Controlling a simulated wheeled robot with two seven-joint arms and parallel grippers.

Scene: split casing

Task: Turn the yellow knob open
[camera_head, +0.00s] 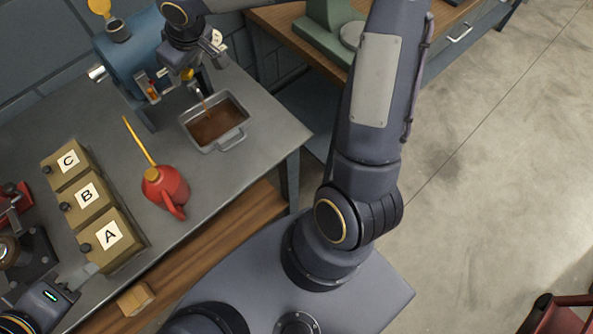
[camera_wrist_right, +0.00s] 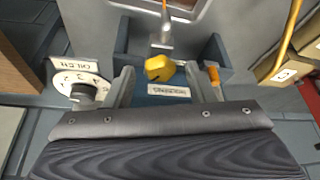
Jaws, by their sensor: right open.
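The yellow knob (camera_wrist_right: 159,68) shows in the right wrist view, on a short metal stem on the blue housing (camera_wrist_right: 130,45). My right gripper (camera_wrist_right: 160,85) is open, with one finger to either side of the knob; I see no contact. In the head view, my right gripper (camera_head: 198,72) is in front of the blue housing (camera_head: 132,50) and partly hides the knob (camera_head: 187,75). A thin brown stream falls below it into a metal pan (camera_head: 240,138). My left gripper (camera_head: 78,282) is low at the left, near block A; its finger opening is unclear.
A red oil can (camera_head: 165,187) with a yellow spout stands on the grey bench. Blocks A (camera_head: 108,238), B (camera_head: 86,197) and C (camera_head: 68,161) stand left of it. A numbered dial (camera_wrist_right: 82,82) and an orange-handled part (camera_wrist_right: 213,75) flank my right fingers.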

